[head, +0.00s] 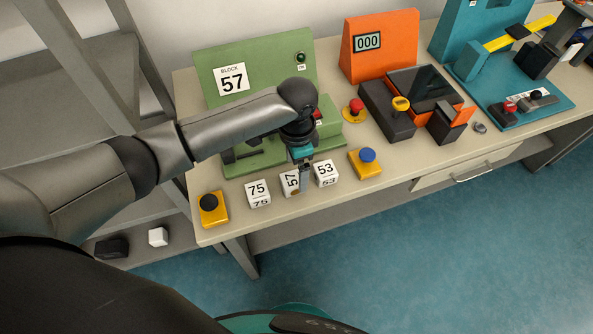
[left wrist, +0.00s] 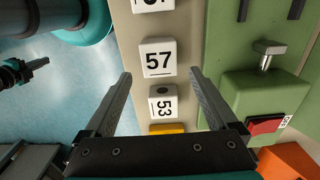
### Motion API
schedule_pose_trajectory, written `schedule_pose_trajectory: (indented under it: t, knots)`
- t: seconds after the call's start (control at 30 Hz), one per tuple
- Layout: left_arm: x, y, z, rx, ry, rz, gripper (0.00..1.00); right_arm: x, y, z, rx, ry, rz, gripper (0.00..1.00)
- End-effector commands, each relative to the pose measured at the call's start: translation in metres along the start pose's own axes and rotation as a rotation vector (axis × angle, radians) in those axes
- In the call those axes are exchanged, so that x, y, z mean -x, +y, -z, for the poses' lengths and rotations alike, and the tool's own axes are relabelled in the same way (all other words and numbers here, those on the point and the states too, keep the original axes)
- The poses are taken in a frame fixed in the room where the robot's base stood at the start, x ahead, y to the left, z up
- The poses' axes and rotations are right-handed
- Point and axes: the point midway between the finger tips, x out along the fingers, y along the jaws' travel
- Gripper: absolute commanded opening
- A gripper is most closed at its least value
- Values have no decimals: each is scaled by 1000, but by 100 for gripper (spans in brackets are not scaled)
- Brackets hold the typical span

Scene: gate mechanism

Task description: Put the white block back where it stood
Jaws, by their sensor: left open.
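The white block numbered 57 (head: 289,184) stands on the table in a row between the white blocks 75 (head: 258,194) and 53 (head: 326,173). My left gripper (head: 305,182) is open just above the row and hides part of block 57. In the left wrist view, block 57 (left wrist: 158,59) shows between the open fingertips (left wrist: 160,73), with nothing gripped. Block 53 (left wrist: 163,101) is nearer the palm. The green station (head: 215,80) behind carries a sign, BLOCK 57. What looks like my right gripper (left wrist: 38,68) shows small at the left wrist view's edge, its jaws unclear.
Yellow boxes with a black button (head: 209,203) and a blue button (head: 367,156) flank the row. An orange station (head: 380,50) and a teal station (head: 455,45) stand to the right. Another white cube (head: 158,237) lies on the low shelf at left.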

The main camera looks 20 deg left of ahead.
Motion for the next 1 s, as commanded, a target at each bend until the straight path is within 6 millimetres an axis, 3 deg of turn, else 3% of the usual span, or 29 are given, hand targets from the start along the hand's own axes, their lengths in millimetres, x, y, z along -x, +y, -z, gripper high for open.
schedule_pose_trajectory:
  t: [0.03, 0.2, 0.4, 0.57, 1.0]
  knots:
    - [16, -1, 1, 0, 5, 2, 92, 6, 0, 1, 0, 0, 0, 0]
    - [53, -1, 1, 0, 4, 2, 92, 14, 0, 2, 0, 1, 0, 0]
    - [81, 0, 1, 1, 2, 0, 92, 19, 0, 2, 0, 1, 0, 0]
    - [90, 0, 0, 1, 1, -2, 92, 20, 0, 2, 0, 1, 0, 0]
    - [90, 0, 0, 2, 1, -2, 92, 20, 1, 2, 0, 0, 0, 0]
